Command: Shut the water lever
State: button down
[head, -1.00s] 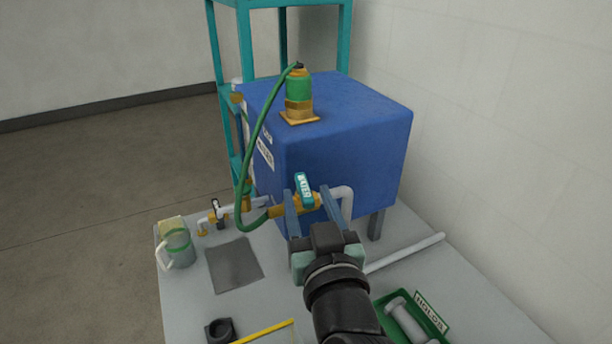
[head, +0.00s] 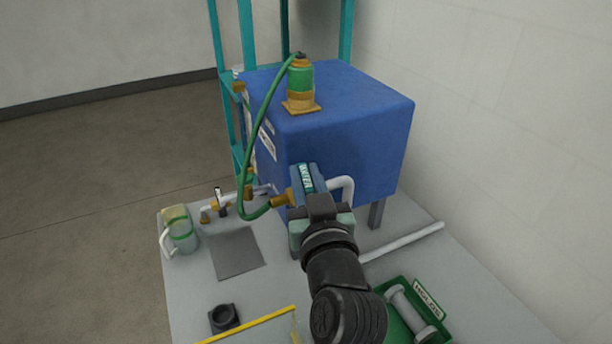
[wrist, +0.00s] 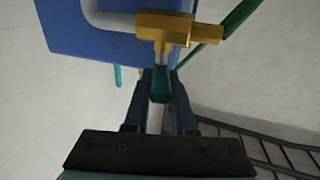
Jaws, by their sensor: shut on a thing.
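The water lever (head: 306,178) is a teal handle with a white WATER label, on a brass valve in front of the blue tank (head: 350,140). My gripper (head: 306,180) is shut on the lever, with a finger on each side of it. In the wrist view the lever (wrist: 160,87) shows as a teal piece between the fingers of my gripper (wrist: 158,85), below the brass valve body (wrist: 168,27). The far part of the lever is partly hidden by the fingers.
A green hose (head: 250,155) loops from the tank-top fitting (head: 301,85) to the valve. A clear jug (head: 180,230), a dark mat (head: 238,253), a black block (head: 224,318) and a green tray (head: 420,310) are on the grey table. A white rod (head: 405,242) lies at right.

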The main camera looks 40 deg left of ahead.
jog(key=shift+w+d+f+b, duration=0.1)
jog(key=shift+f+b, duration=0.15)
jog(key=shift+b, duration=0.6)
jog(key=n+g+y+b, duration=0.1)
jog(key=g+b, duration=0.1)
jog(key=b, duration=0.2)
jog(key=shift+w+f+n, duration=0.1)
jog(key=shift+w+n, duration=0.05)
jog(key=shift+n, duration=0.25)
jog(key=shift+d+r+n+g+y+b, duration=0.1)
jog(key=shift+r+n+g+y+b, duration=0.2)
jog(key=shift+n+g+y+b, duration=0.55)
jog(key=shift+m+h, duration=0.25)
jog(key=c, duration=0.7)
grip_release()
jog(key=shift+c, duration=0.2)
jog(key=b+v, duration=0.3)
jog(key=v, duration=1)
jog(key=shift+w, duration=0.2)
